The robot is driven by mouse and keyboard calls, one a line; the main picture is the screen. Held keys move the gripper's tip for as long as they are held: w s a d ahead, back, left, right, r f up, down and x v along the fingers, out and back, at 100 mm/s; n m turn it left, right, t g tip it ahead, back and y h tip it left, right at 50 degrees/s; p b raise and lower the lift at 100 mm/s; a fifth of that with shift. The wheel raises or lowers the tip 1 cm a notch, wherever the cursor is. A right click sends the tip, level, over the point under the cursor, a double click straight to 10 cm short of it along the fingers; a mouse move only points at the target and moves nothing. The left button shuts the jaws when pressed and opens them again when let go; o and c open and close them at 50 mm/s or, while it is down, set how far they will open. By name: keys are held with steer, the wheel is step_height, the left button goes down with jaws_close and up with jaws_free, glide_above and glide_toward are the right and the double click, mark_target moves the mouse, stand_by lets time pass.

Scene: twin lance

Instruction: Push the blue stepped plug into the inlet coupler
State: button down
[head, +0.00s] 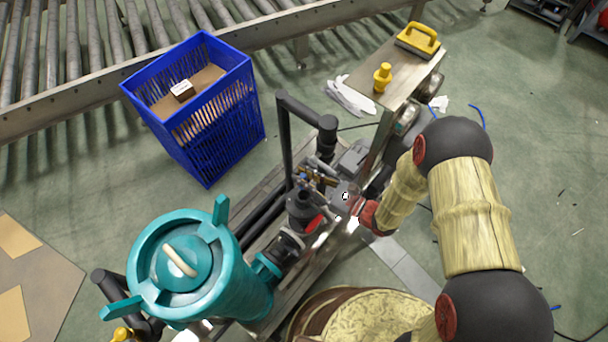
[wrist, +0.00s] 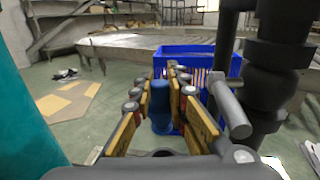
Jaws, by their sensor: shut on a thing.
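In the wrist view my gripper (wrist: 158,86) has its gold-padded fingers on both sides of the blue stepped plug (wrist: 160,106), shut on it. The plug looks roughly upright, with a wider lower part. I cannot tell for certain which fitting is the inlet coupler. A dark fitting (head: 290,245) joins the teal housing (head: 185,265). A dark rim shows low in the wrist view, mostly hidden by my gripper.
A thick dark vertical pipe (wrist: 270,85) stands close to the right of my gripper. A blue crate (head: 205,115) stands on the floor beyond the pipework. A bench (head: 385,105) carries a yellow plug-shaped part (head: 382,77) and a yellow-handled tool (head: 420,40). Open floor lies left of the crate.

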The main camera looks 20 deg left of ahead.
stand_by(0.4)
steer(key=shift+f+b, duration=2.1)
steer(key=shift+f, duration=0.8)
steer(key=shift+f+b, duration=0.3)
steer(key=shift+f, duration=2)
steer(key=c, duration=1.7)
jaws_free()
steer(key=shift+o, duration=0.2)
steer(key=shift+d, duration=0.1)
steer(key=v, duration=1.2)
